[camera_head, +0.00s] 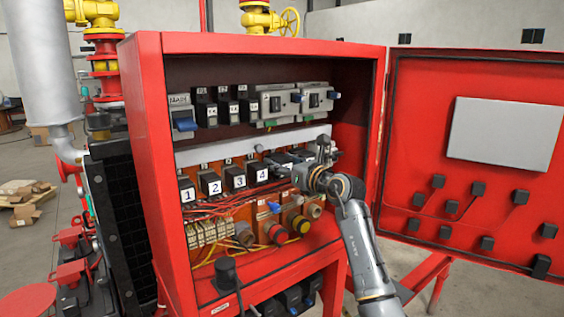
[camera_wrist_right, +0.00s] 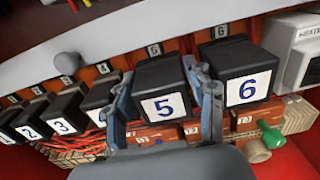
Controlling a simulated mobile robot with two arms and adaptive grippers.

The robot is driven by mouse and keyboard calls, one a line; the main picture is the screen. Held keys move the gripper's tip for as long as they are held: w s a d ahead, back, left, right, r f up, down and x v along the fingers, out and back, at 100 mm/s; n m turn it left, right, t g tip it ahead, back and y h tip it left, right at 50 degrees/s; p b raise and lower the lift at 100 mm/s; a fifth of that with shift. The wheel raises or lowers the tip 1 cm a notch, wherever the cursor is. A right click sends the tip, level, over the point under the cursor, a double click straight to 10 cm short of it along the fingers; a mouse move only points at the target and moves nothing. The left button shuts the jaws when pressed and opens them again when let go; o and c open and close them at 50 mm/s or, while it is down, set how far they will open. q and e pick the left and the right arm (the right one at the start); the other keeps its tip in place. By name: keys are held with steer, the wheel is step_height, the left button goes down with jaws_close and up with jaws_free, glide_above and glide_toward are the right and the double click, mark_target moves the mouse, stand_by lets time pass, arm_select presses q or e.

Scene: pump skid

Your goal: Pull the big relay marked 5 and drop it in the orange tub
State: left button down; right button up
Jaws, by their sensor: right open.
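The big relay marked 5 (camera_wrist_right: 161,95) is a black block with a white label, seated in the row of relays. My right gripper (camera_wrist_right: 165,105) is open, with one finger on each side of relay 5. Its right finger is in the narrow gap between relay 5 and relay 6 (camera_wrist_right: 240,75). I cannot tell whether the fingers touch the relay. In the head view my right gripper (camera_head: 292,168) reaches into the cabinet just right of relay 4 (camera_head: 262,174) and covers relay 5. I do not see the orange tub. My left gripper is out of view.
The red cabinet (camera_head: 152,150) stands open, its door (camera_head: 430,120) swung out to the right. Relays 1 (camera_head: 187,195), 2 (camera_head: 215,187) and 3 (camera_head: 239,181) sit left of relay 4. Red wires (camera_head: 215,207) run below them. Breakers (camera_head: 276,103) fill the upper row.

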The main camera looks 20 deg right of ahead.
mark_target(287, 164)
steer(key=c, duration=0.8)
steer(key=shift+s+f, duration=0.1)
steer(key=shift+s, duration=0.1)
steer(key=shift+s+d, duration=0.25)
steer(key=shift+s, duration=0.1)
steer(key=shift+p+v, duration=0.55)
steer(key=shift+v, duration=0.5)
stand_by(0.4)
steer(key=shift+p+v, duration=0.3)
steer(key=shift+v, duration=1.3)
